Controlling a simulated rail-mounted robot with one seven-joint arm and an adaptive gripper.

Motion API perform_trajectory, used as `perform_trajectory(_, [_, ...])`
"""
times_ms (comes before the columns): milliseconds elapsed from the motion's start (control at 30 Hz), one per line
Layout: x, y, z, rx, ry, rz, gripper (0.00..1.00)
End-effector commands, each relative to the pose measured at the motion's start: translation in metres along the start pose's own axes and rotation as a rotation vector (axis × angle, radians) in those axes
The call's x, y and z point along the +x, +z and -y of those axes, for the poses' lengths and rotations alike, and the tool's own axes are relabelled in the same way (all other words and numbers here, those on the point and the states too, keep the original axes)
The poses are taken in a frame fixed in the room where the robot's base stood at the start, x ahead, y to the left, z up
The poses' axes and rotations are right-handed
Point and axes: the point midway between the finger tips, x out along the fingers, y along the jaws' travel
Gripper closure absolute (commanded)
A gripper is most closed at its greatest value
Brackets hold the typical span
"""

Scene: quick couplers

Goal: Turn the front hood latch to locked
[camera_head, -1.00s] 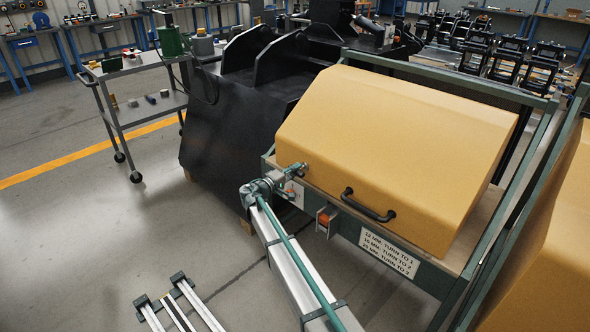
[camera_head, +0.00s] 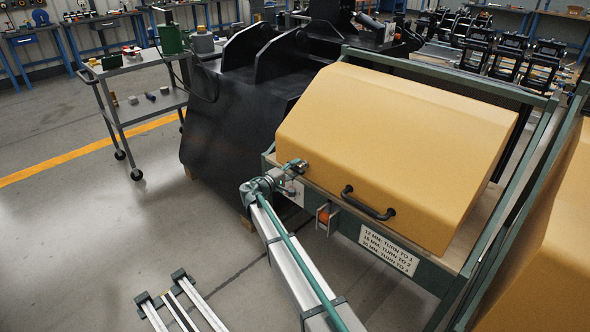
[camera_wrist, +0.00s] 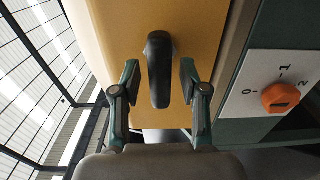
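The yellow hood (camera_head: 400,140) is closed over the green frame. The latch (camera_wrist: 160,70) is a black elongated lever on the yellow hood face in the wrist view, with its long axis close to upright in that picture. My gripper (camera_wrist: 159,75) is open, with one finger on each side of the lever. Gaps show between the lever and both fingers. In the head view my gripper (camera_head: 296,167) is at the hood's lower left corner, and the latch cannot be made out clearly there.
A black handle (camera_head: 368,204) sits right of my gripper on the hood. An orange knob (camera_wrist: 281,97) on a white plate marked 0, 1, 2 is close by on the right in the wrist view. A label plate (camera_head: 388,250) is on the frame. A trolley (camera_head: 140,85) stands left.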

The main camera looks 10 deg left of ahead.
Motion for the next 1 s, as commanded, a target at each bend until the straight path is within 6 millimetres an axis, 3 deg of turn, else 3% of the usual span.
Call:
perform_trajectory(267, [-0.001,0.0,0.0,0.001,-0.001,0.001,0.54])
perform_trajectory(433, [-0.012,0.001,0.0,0.001,-0.001,0.0,0.54])
perform_trajectory(1000, [-0.108,0.0,0.0,0.001,-0.001,-0.002,0.54])
